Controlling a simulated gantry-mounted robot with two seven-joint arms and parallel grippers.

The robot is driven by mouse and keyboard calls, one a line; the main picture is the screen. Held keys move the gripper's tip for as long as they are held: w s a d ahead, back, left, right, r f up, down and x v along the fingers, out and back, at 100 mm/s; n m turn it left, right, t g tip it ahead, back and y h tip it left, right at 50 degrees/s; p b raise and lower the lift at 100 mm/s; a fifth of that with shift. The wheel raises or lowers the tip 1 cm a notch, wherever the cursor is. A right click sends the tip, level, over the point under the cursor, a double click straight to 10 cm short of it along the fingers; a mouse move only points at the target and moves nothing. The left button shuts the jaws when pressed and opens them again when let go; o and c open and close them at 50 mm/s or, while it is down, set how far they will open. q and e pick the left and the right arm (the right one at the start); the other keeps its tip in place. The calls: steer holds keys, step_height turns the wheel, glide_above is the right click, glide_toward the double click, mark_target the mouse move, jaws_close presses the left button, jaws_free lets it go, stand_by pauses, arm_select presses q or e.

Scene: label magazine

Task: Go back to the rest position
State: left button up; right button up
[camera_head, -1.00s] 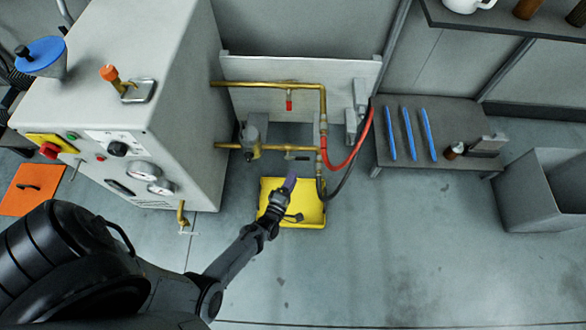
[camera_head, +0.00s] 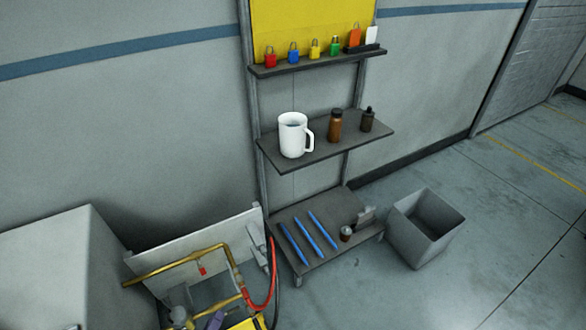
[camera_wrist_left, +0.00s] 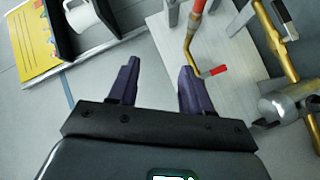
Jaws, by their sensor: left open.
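My left gripper (camera_wrist_left: 160,68) is open in the left wrist view, its two purple fingers apart with nothing between them. In the head view only a purple part of it (camera_head: 217,318) shows at the bottom edge, near the brass pipes. The rest of my left arm is out of that view. My right gripper is in neither view.
The brass pipe (camera_head: 180,263) and red hose (camera_head: 273,275) stand beside the grey cabinet (camera_head: 95,270). A shelf unit (camera_head: 262,150) holds a white mug (camera_head: 291,138), bottles and padlocks. Blue sticks (camera_head: 309,236) lie on the low bench. A grey bin (camera_head: 405,235) stands right.

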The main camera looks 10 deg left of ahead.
arm_select(q)
steer(key=s+d+r+m+g+p, duration=0.2)
steer(key=d+r+m, duration=0.1)
steer(key=r, duration=0.4)
steer(key=s+d+r+m+g+h+p, duration=0.1)
steer(key=d+r+m+g+p, duration=0.15)
steer(key=r, duration=0.45)
steer(key=s+d+r+m+g+p, duration=0.2)
steer(key=d+r+m, duration=0.1)
steer(key=r, duration=0.4)
steer(key=s+r+m+g, duration=0.1)
steer(key=s+m+g, duration=0.5)
steer(key=s, duration=0.4)
step_height(320, 180, up, 38)
steer(key=p, duration=3.8)
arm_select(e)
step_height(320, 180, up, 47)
arm_select(q)
step_height(320, 180, down, 75)
steer(key=b, duration=7.5)
steer(key=shift+w+y, duration=0.4)
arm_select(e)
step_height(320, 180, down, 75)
arm_select(q)
steer(key=shift+r+n+t, duration=0.2)
steer(key=shift+n+t, duration=0.05)
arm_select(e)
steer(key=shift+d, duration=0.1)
